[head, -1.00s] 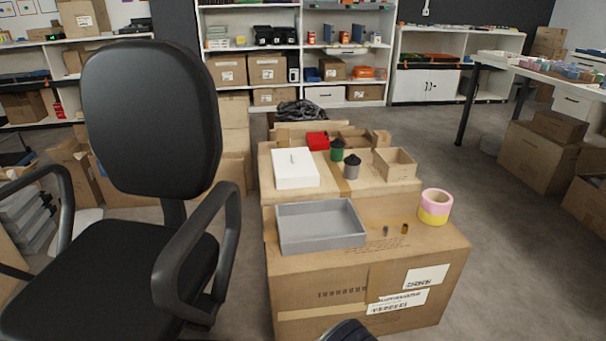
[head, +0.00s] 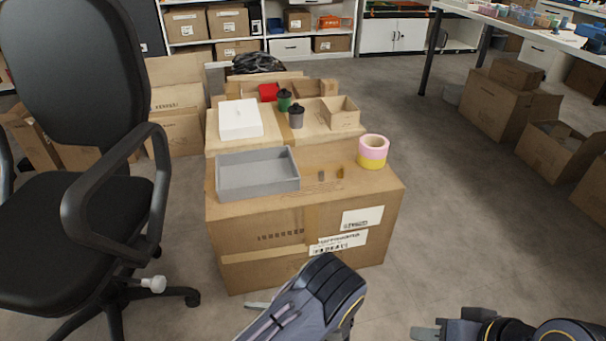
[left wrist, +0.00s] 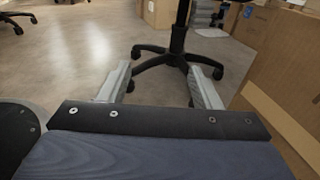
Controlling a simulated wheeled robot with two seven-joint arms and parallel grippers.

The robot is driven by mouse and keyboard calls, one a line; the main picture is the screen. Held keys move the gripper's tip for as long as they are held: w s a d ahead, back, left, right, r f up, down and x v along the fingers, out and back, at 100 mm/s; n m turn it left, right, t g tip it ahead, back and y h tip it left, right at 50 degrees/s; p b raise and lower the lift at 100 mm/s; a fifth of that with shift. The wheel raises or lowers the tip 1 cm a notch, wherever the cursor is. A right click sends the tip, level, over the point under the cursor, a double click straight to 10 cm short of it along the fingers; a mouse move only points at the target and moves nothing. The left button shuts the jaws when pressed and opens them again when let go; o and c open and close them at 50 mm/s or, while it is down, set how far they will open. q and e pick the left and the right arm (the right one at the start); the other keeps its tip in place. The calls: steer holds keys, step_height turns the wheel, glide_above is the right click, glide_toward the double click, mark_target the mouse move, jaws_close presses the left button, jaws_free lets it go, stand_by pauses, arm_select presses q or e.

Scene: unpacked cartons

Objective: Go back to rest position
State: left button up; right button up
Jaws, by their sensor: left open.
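My left gripper (head: 258,306) is low in front of the near carton in the head view, mostly hidden behind my left forearm. In the left wrist view its two fingers stand apart with nothing between them (left wrist: 163,85), so it is open and empty. The office chair's wheeled base shows beyond the fingers there. My right gripper (head: 425,333) is at the bottom edge of the head view, right of the left arm. It is partly cut off, and how far its fingers are apart does not show.
The near carton (head: 255,265) bears a grey tray (head: 258,190), a tape roll (head: 373,150) and two small parts. Behind it, cartons hold a white box (head: 240,118), two dark-lidded canisters and an open small box (head: 340,112). An office chair (head: 75,80) stands left.

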arm_select(q)
steer(key=s+a+r+n+t+h, duration=0.1)
steer(key=s+a+r+n+h, duration=0.2)
steer(key=s+r+n+h, duration=0.35)
steer(key=s+a+r+n+t+h, duration=0.15)
steer(key=s+r+n+h, duration=0.25)
steer(key=r+n+h, duration=0.55)
steer(key=s+a+r+n+t+h, duration=0.1)
steer(key=s+a+r+n+h, duration=0.35)
steer(key=r, duration=0.65)
step_height(320, 180, up, 35)
steer(key=p, duration=3.6)
steer(key=shift+d+r, duration=0.2)
steer(key=shift+d, duration=0.25)
steer(key=shift+n+h, duration=0.25)
